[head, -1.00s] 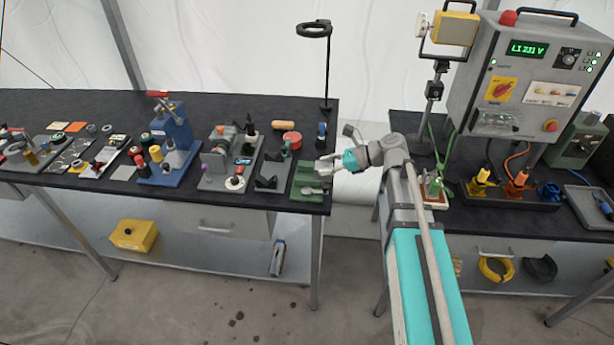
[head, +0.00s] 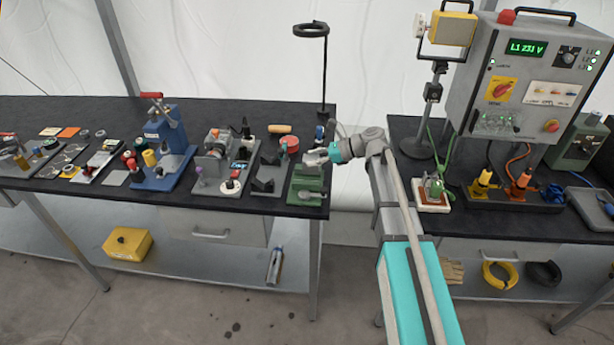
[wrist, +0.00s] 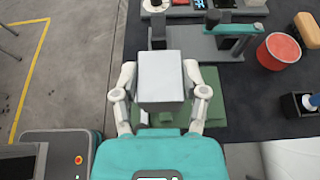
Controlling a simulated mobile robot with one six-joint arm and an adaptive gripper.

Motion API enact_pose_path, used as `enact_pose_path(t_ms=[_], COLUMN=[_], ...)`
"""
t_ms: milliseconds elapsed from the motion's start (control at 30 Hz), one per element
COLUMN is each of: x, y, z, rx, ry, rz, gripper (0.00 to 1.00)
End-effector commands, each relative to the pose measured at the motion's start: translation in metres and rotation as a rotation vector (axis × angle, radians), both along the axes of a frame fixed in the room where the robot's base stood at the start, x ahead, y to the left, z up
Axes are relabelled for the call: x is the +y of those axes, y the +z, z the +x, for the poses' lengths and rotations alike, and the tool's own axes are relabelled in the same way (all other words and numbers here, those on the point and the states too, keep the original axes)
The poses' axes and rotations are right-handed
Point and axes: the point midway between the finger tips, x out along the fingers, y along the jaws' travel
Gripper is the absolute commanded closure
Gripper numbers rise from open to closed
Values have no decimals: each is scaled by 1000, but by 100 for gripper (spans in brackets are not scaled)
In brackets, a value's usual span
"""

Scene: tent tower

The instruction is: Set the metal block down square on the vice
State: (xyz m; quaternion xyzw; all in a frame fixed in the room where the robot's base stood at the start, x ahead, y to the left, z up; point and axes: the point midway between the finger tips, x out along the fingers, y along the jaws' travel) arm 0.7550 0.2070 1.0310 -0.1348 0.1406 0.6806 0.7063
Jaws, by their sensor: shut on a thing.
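The metal block (wrist: 166,76) is a pale grey box held between the two fingers of my gripper (wrist: 158,88) in the wrist view. The green vice (wrist: 209,112) lies below, largely hidden by the block and my gripper. In the head view my gripper (head: 318,157) is over the green vice (head: 305,186) at the right end of the left bench. The block is hard to make out there. I cannot tell how large the gap between block and vice is.
A red round tin (wrist: 278,51) and a wooden-handled tool (wrist: 308,29) lie to the right of the vice in the wrist view. A dark V-shaped fixture (head: 268,172) stands left of the vice. A magnifier lamp stand (head: 324,75) rises behind it.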

Motion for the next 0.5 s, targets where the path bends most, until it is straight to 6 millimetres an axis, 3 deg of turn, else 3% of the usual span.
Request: enact_pose_path(t_ms=[200,500], x=[6,13], y=[-26,-47], z=[16,33], rx=[0,0], ry=[1,1], rz=[1,1], gripper=[100,100])
